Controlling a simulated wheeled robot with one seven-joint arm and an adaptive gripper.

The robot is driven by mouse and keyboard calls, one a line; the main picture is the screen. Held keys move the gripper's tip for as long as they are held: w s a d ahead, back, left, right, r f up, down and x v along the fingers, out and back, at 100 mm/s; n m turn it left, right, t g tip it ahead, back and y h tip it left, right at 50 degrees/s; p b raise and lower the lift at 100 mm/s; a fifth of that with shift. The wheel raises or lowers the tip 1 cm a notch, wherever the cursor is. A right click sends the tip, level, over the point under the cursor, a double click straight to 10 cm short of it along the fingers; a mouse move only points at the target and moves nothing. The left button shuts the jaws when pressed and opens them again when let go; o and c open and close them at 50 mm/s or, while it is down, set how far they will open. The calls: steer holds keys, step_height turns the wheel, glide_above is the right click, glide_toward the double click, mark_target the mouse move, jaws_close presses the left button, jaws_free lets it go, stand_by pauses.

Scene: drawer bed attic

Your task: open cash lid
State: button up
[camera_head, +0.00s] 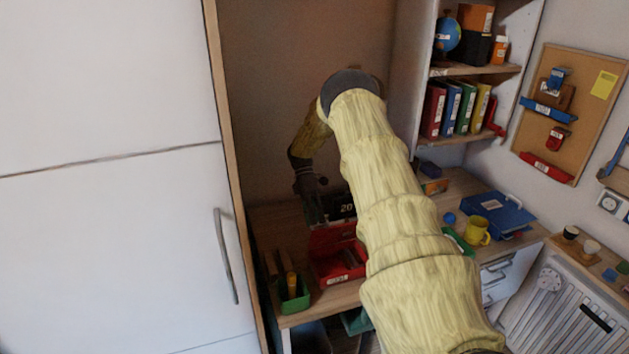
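A red box (341,275) with a pale label on its front stands on the desk at the lower middle and looks like the cash box. A red panel (331,238) rises at its back and looks like a raised lid. Dark contents show inside the box, and my arm covers its right side. My gripper (312,207) is small and dark, behind and above the box, near a black block marked "20" (342,206). I cannot tell whether the gripper touches the panel or the block. Its fingers are too small and dark to tell open from shut.
A green pencil cup (292,297) stands left of the box. A tall white cabinet (110,230) fills the left. A yellow mug (477,231) and blue binder (497,211) lie right of my arm. Shelves (465,70) with folders stand behind.

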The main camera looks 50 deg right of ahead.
steer(key=shift+s+r, duration=0.1)
steer(key=shift+r, duration=0.05)
steer(key=shift+r, duration=0.1)
stand_by(0.5)
steer(key=v, duration=1.2)
steer(key=shift+d, duration=0.1)
stand_by(0.5)
